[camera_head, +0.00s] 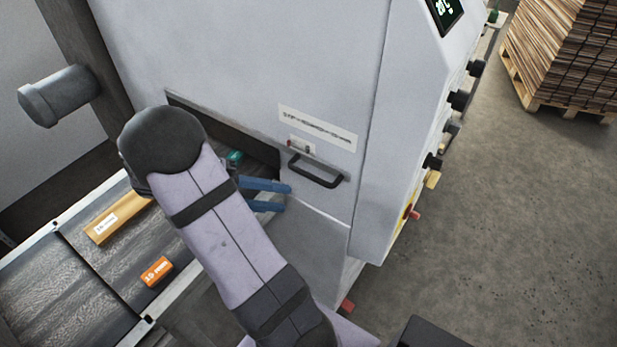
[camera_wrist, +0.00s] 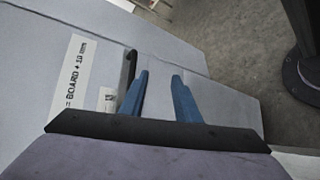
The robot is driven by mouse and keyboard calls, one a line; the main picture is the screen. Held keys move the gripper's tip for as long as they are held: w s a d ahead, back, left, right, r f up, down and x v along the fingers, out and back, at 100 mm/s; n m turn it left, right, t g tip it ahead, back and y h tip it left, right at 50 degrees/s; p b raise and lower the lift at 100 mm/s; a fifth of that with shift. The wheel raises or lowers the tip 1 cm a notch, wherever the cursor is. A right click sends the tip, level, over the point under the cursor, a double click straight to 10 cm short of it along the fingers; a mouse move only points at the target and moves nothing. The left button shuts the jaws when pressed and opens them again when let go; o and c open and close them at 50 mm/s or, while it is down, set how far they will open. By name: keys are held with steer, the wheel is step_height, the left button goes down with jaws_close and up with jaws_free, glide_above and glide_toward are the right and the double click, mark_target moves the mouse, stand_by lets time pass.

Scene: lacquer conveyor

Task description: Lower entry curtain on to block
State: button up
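The pale grey front panel of the machine carries a dark bar handle (camera_head: 317,173), which also shows in the wrist view (camera_wrist: 130,68). A dark entry slot (camera_head: 225,132) lies left of the handle; which part is the curtain is not clear. A teal block (camera_head: 235,157) shows partly at the slot, behind my arm. An orange block (camera_head: 157,272) marked with a size in mm lies on the conveyor. My gripper (camera_head: 287,197) has its blue fingers apart and empty, just below and left of the handle. In the wrist view my gripper (camera_wrist: 160,75) has the handle close to its left finger.
A labelled wooden strip (camera_head: 118,215) lies on the dark conveyor bed (camera_head: 60,290). Dark knobs (camera_head: 460,100) stick out from the machine's right side. A pallet of stacked boards (camera_head: 565,50) stands at the far right. The concrete floor (camera_head: 500,230) there is clear.

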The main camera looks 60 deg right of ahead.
mark_target(309, 174)
steer(key=s+d, duration=0.1)
steer(key=d, duration=0.1)
steer(key=d+r+m+g+h+p, duration=0.1)
steer(key=d, duration=0.2)
steer(key=s+d+m+g+h+p, duration=0.1)
steer(key=d, duration=0.1)
steer(key=shift+s+d+r, duration=0.3)
steer(key=shift+d+r, duration=0.1)
steer(key=shift+s+d+f+p, duration=0.25)
steer(key=shift+s+d+p, duration=0.25)
jaws_close()
